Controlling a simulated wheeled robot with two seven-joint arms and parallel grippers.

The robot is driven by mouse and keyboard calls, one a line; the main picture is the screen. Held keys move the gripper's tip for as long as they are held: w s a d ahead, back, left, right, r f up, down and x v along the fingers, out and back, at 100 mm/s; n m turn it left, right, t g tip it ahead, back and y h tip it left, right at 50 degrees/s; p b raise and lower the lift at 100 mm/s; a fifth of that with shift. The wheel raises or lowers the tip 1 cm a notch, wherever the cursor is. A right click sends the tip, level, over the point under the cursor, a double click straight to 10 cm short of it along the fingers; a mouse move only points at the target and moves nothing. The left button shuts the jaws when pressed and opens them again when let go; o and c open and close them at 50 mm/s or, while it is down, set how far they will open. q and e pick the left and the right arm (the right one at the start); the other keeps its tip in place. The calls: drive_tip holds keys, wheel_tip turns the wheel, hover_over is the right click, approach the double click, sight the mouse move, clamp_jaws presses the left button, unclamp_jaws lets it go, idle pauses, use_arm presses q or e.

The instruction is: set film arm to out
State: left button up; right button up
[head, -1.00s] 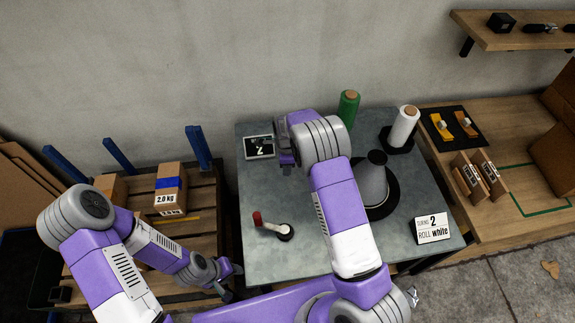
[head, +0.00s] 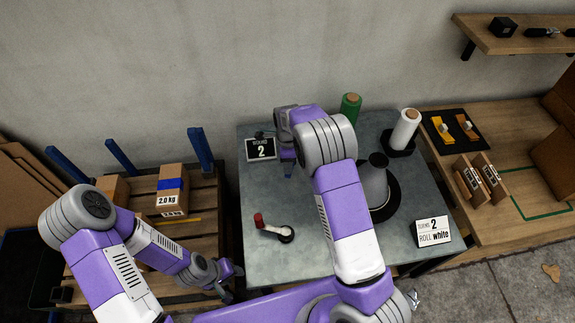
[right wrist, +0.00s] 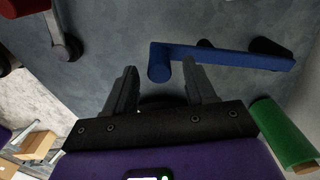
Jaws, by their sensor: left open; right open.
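A blue bar with an upright round post at one end, which looks like the film arm (right wrist: 225,56), shows in the right wrist view. Its post is between and just beyond the open fingertips of my right gripper (right wrist: 160,68); I cannot tell whether they touch. In the head view a small blue bit of the film arm (head: 288,173) shows below my right wrist, which hides the rest of it and most of the gripper. My left gripper (head: 234,282) is open and empty, low beside the table's left edge.
The grey table (head: 262,187) holds a red-handled crank (head: 268,227), a grey cylinder (head: 374,182) on a black disc, a green roll (head: 349,108), a white roll (head: 405,128), a "2" display (head: 261,149) and a card (head: 433,231). A pallet with boxes (head: 172,188) is left.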

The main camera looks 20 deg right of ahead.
drive_tip(key=shift+r, duration=1.7)
